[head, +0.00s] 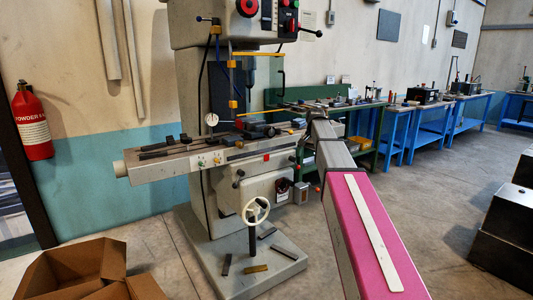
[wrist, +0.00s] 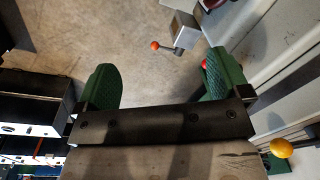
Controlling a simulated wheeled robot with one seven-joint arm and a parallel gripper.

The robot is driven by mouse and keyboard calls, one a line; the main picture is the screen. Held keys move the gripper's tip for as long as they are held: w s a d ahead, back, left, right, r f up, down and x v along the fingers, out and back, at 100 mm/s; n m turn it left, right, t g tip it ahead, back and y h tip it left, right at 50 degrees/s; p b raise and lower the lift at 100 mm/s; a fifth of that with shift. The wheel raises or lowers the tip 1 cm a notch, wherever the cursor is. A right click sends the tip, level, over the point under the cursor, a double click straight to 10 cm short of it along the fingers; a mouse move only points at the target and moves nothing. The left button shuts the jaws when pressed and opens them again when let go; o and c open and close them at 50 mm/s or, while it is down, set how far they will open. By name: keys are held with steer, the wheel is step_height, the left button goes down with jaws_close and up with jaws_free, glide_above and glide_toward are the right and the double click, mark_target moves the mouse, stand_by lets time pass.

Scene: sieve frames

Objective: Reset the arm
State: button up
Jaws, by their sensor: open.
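My gripper (wrist: 163,78) shows in the wrist view with its two green ribbed fingers wide apart. In the head view my pink and grey arm reaches forward from the lower right toward the right end of the milling machine's table (head: 172,164). I cannot make out the gripper in the head view.
The milling machine (head: 190,95) stands close to the arm's left. In the wrist view, a yellow knob (wrist: 281,148) and an orange-tipped lever (wrist: 156,45) are near the gripper. A cardboard box (head: 75,265) and fire extinguisher (head: 31,122) are left; workbenches (head: 420,108) stand behind.

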steer(key=s+f+n, duration=0.5)
steer(key=s+f, duration=2.6)
steer(key=f, duration=0.1)
steer(key=shift+s+a+g+h, duration=0.15)
steer(key=shift+a+g+h, duration=0.15)
steer(key=shift+a+h, duration=0.1)
